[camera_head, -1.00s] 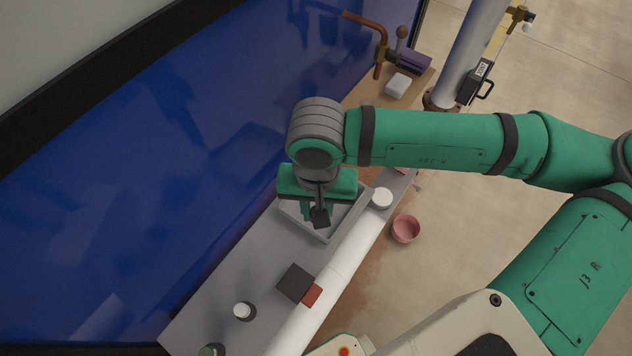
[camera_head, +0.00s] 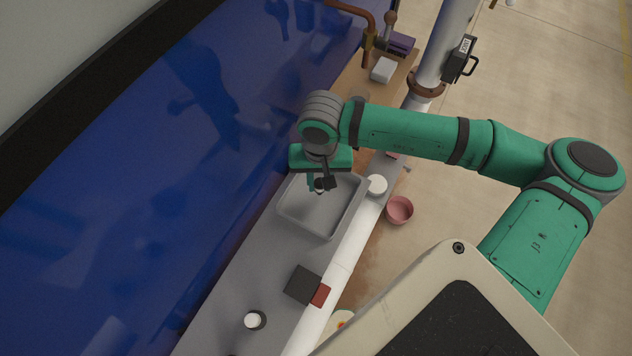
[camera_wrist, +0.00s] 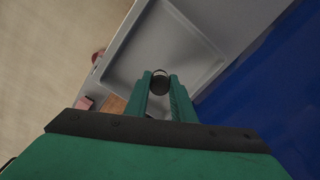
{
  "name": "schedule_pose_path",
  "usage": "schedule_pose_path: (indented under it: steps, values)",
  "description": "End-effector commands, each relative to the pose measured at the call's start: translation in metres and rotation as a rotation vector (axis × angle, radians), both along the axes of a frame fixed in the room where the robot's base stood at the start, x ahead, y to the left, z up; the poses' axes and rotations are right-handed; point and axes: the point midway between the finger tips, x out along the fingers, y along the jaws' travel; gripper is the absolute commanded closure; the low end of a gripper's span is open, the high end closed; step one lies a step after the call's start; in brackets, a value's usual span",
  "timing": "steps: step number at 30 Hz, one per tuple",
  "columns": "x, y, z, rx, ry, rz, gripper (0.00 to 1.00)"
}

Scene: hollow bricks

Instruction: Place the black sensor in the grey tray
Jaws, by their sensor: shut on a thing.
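My gripper (camera_head: 318,187) is over the far end of the grey tray (camera_head: 303,221), which lies on the grey bench top. In the wrist view my gripper (camera_wrist: 160,84) is shut on a small dark round thing, the black sensor (camera_wrist: 160,82), with a pale band on its upper side. The sensor also shows as a dark spot between the fingers in the head view (camera_head: 320,186). The wrist view shows the tray (camera_wrist: 133,18) beyond the fingertips. I cannot tell whether the sensor touches the tray floor. The visible tray floor looks empty.
A black block (camera_head: 303,284) with a red block (camera_head: 321,295) and a white-topped round thing (camera_head: 253,320) stand nearer on the bench. A thick white pipe (camera_head: 347,250) runs along the bench.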

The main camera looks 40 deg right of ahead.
Motion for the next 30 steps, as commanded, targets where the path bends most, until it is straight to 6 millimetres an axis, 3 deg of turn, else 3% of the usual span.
schedule_pose_path:
  steps: [3, 9, 10, 12, 23, 30]
  values:
    - [-0.001, 0.0, -0.015, 0.001, 0.0, -0.003, 0.99]
    - [-0.002, -0.002, -0.017, 0.0, 0.0, -0.005, 0.99]
    - [-0.002, -0.002, -0.017, 0.0, 0.0, -0.006, 0.75]
    - [-0.002, -0.002, -0.017, 0.0, 0.0, -0.007, 0.59]
    - [-0.002, -0.003, -0.014, -0.001, 0.0, -0.009, 0.59]
    - [-0.002, -0.004, 0.018, -0.005, -0.001, -0.007, 0.59]
